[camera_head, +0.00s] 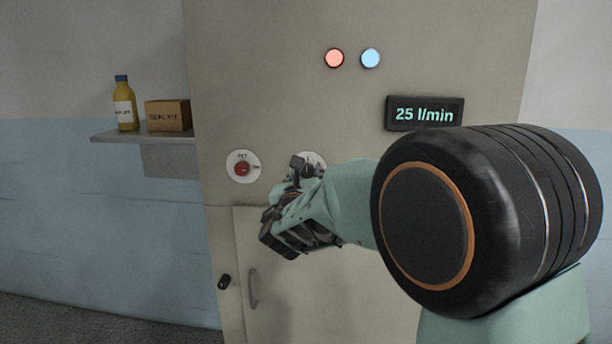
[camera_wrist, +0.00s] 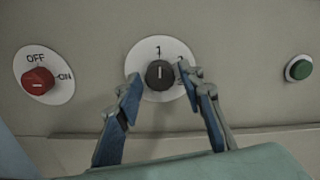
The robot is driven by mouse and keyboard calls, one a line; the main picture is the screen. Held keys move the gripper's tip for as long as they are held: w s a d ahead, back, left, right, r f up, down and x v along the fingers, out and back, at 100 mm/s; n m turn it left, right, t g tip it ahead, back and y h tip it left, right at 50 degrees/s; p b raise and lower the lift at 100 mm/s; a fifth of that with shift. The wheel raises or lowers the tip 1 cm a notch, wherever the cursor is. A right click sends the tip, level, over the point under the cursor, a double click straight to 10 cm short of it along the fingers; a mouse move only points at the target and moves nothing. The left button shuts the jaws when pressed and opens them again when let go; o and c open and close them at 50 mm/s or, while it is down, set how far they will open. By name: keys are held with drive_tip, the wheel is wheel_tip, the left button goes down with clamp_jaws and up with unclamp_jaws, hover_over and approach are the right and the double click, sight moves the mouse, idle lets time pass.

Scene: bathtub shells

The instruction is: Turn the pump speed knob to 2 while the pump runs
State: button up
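The dark pump speed knob (camera_wrist: 160,74) sits on a round white dial (camera_wrist: 148,47). Its white pointer line is upright, towards the 1; the 2 at the right is partly covered by a finger. My gripper (camera_wrist: 158,80) is open, with blue-padded fingertips on either side of the knob and gaps to it. In the head view my gripper (camera_head: 298,180) is at the panel and covers much of the dial (camera_head: 318,159). The display (camera_head: 425,113) reads 25 l/min.
Left of the dial is a red OFF/ON switch (camera_wrist: 38,81); right of it is a green button (camera_wrist: 298,68). A red lamp (camera_head: 334,58) and a blue lamp (camera_head: 370,58) are above. A shelf (camera_head: 105,136) at left holds a yellow bottle (camera_head: 124,104) and a box (camera_head: 168,116).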

drive_tip(key=c, duration=0.8)
drive_tip(key=shift+c, duration=0.2)
drive_tip(key=shift+f+m+b, duration=0.15)
drive_tip(key=shift+m+b, duration=0.15)
drive_tip(key=shift+b, duration=0.3)
drive_tip(key=m+b, duration=0.1)
drive_tip(key=b, duration=0.2)
drive_tip(key=shift+f+m, duration=0.2)
drive_tip(key=shift+m, duration=0.1)
drive_tip(key=m+b, duration=0.3)
drive_tip(key=b, duration=0.3)
drive_tip(key=shift+m, duration=0.3)
drive_tip(key=m+b, duration=0.3)
drive_tip(key=b, duration=0.2)
drive_tip(key=m+b, duration=0.2)
drive_tip(key=shift+r+m+b, duration=0.2)
drive_tip(key=shift+m+b, duration=0.2)
drive_tip(key=shift+r, duration=0.1)
